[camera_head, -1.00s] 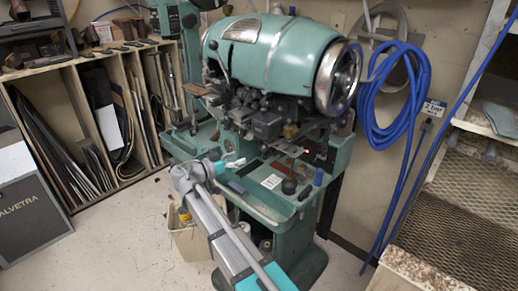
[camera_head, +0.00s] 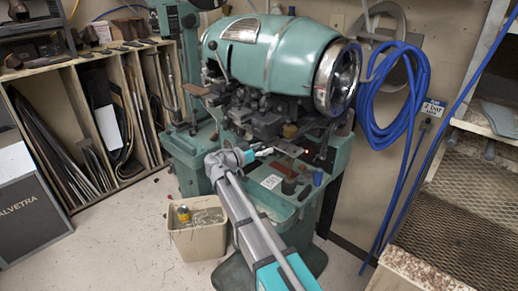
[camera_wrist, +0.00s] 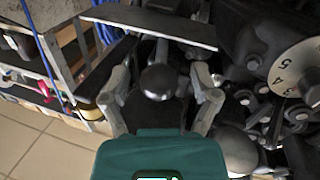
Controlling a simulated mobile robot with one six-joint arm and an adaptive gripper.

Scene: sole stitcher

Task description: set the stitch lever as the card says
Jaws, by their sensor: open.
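The green sole stitcher (camera_head: 270,50) stands at the back middle in the head view. In the wrist view a round black knob (camera_wrist: 158,82), which looks like the end of a lever, lies between the two fingers of my open gripper (camera_wrist: 160,76). I cannot tell whether a finger touches it. A pale dial (camera_wrist: 298,72) with numbers, 4 and 5 among them, is at the right. In the head view my gripper (camera_head: 263,152) is at the front of the machine, above its tray. A small white card (camera_head: 271,181) lies on the tray; its writing is too small to read.
A dark flat plate (camera_wrist: 150,25) crosses above the fingers in the wrist view. A bin (camera_head: 200,235) stands on the floor left of the machine. Blue hose (camera_head: 395,100) hangs on the wall at right. Open floor lies at the front left.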

